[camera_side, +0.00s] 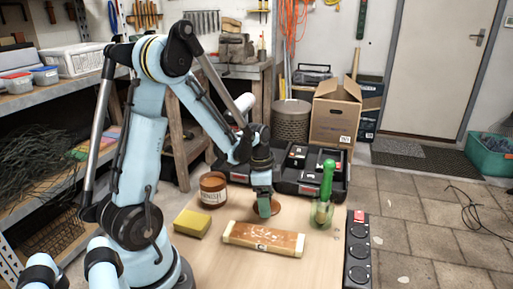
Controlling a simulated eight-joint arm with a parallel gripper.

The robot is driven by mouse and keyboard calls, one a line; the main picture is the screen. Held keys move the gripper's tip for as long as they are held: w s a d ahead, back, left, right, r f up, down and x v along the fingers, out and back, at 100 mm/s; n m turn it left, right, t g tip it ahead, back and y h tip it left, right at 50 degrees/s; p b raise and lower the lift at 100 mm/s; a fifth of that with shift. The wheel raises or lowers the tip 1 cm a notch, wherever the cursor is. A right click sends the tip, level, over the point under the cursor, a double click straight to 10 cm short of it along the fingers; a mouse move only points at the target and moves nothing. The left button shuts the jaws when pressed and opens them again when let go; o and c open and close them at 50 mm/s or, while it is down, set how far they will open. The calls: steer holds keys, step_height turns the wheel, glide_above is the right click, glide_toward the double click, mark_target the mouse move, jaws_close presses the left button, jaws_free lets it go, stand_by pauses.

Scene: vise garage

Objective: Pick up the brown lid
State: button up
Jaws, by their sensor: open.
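The brown lid (277,206) lies flat on the wooden table, behind the wood block and right of the varnish jar. My gripper (264,207) points down over the lid, with its fingers low in front of it. The fingers hide much of the lid, and I cannot tell whether they touch it. My gripper is open and does not hold the lid.
A brown varnish jar (213,190) and a yellow sponge (191,224) stand left. A wood block (263,238) lies in front. A glass with a green-handled tool (326,182) is right, near a black power strip (358,252). A black toolbox (309,168) stands behind.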

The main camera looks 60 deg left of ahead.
steer(key=c, duration=1.1)
steer(key=shift+c, duration=0.2)
